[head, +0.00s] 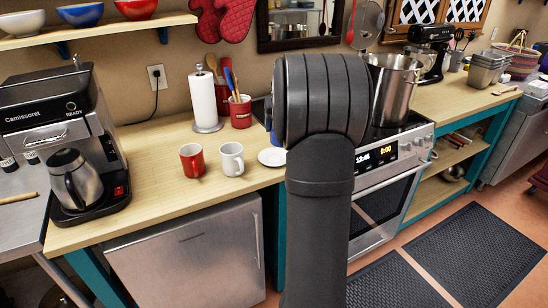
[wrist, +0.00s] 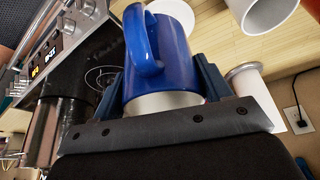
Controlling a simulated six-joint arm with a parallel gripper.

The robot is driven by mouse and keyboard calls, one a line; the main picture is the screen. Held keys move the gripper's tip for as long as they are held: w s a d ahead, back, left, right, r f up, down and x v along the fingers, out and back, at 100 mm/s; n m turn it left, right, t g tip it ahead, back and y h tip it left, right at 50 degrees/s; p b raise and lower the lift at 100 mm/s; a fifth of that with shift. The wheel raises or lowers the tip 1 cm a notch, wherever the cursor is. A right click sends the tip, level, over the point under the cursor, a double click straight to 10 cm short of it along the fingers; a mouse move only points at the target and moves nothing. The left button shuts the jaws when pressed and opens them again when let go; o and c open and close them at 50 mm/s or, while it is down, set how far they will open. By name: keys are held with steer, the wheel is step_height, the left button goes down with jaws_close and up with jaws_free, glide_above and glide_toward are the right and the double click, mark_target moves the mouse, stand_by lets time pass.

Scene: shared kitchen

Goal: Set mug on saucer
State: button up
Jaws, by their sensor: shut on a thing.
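In the wrist view, my gripper (wrist: 160,85) is shut on a blue mug (wrist: 175,55), one finger on each side. The mug's handle faces the camera, and its pale end is close to the gripper's palm. The white saucer (head: 272,157) lies on the wooden counter, left of the stove, partly behind my arm in the head view. It also shows in the wrist view (wrist: 184,12), past the far end of the mug. My arm hides my gripper and most or all of the mug in the head view. The wrist view does not clearly show any contact between mug and saucer.
A white mug (head: 231,159) stands just left of the saucer, with a red mug (head: 192,160) beyond it. A paper towel roll (head: 204,102) and a red utensil crock (head: 240,112) stand behind. The stove (head: 390,160) with a large pot (head: 392,88) is to the right.

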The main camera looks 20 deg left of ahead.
steer(key=w+d, duration=0.3)
steer(key=d, duration=0.4)
steer(key=shift+m, duration=0.5)
steer(key=shift+w+a+f, duration=0.3)
steer(key=shift+a+f, duration=1.5)
steer(key=shift+a, duration=0.05)
steer(key=shift+w+a+f, duration=0.35)
steer(key=shift+a+f, duration=1.4)
steer(key=shift+a, duration=0.1)
steer(key=shift+w+a+f, duration=0.3)
steer(key=shift+a+f, duration=1.5)
steer(key=shift+a, duration=0.05)
steer(key=shift+f, duration=0.2)
steer(key=o, duration=1.2)
steer(key=shift+r, duration=0.1)
steer(key=v, duration=1.2)
steer(key=shift+s+a, duration=0.1)
